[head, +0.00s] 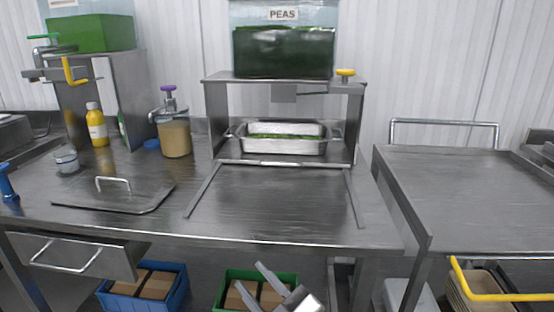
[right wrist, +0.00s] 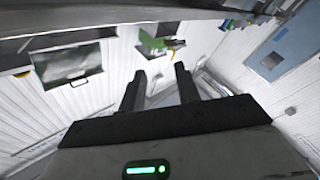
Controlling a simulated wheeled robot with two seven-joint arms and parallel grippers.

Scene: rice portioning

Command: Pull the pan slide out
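A steel pan (head: 284,146) with green peas in it sits under the stand (head: 216,120) of the dispenser labelled PEAS (head: 283,55). A flat slide bar (head: 283,163) runs across in front of the pan. Two thin rails (head: 203,190) come forward from it over the counter, and the space between them is empty. My right gripper (head: 247,274) is low, in front of the counter's front edge, apart from the pan and slide. In the right wrist view its two fingers (right wrist: 160,70) are spread with nothing between them. My left gripper is not in view.
A flat lid with a handle (head: 113,193), a pump jar (head: 175,138) and a yellow bottle (head: 97,125) stand left on the counter. An open drawer (head: 80,257) juts out at front left. Blue (head: 177,287) and green (head: 230,275) crates sit below. A cart (head: 460,195) stands right.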

